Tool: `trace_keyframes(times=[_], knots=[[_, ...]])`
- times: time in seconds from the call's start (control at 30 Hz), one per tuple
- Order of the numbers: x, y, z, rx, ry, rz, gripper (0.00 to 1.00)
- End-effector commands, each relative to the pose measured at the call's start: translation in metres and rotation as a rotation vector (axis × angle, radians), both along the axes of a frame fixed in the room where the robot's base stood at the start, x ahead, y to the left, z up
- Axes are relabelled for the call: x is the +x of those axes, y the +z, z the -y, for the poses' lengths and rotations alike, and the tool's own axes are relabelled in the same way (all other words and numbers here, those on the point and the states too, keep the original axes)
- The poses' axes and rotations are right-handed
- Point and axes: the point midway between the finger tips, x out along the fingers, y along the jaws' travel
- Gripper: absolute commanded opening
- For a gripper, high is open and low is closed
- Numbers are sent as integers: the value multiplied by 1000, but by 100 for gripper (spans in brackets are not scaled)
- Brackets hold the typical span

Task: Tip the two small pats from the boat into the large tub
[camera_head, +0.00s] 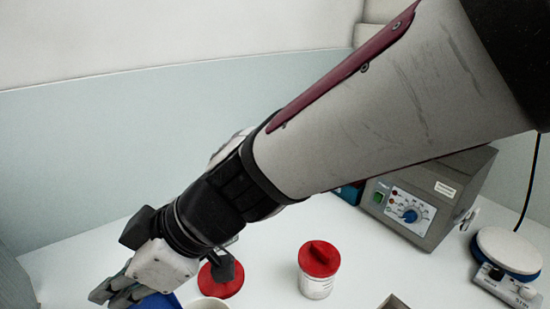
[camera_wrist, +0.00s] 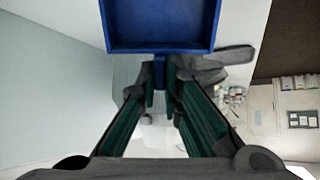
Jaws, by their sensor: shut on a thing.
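My gripper (camera_head: 118,294) is at the lower left of the head view, angled down. In the wrist view my gripper (camera_wrist: 161,85) is shut on the narrow tab of a blue boat (camera_wrist: 160,47). The boat is held off the fingertips, and only a blue corner of it (camera_head: 163,300) shows in the head view, cut by the bottom edge. I cannot see the two small pats. A pale round rim (camera_head: 208,303) shows at the bottom edge, right of the boat; it may be the large tub, but I cannot tell its size.
A red lid (camera_head: 221,279) lies behind the pale rim. A white jar with a red lid (camera_head: 317,270) stands to the right. A grey box with a blue dial (camera_head: 425,200) and a round-topped device (camera_head: 508,257) stand further right. White bench shows between them.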

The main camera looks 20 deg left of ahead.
Motion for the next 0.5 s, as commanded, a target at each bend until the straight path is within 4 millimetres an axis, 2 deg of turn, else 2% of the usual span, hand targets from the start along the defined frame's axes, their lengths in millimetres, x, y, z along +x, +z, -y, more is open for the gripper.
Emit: trace_keyframes(times=[0.5], knots=[[5, 2, 9, 85, -3, -33, 0]])
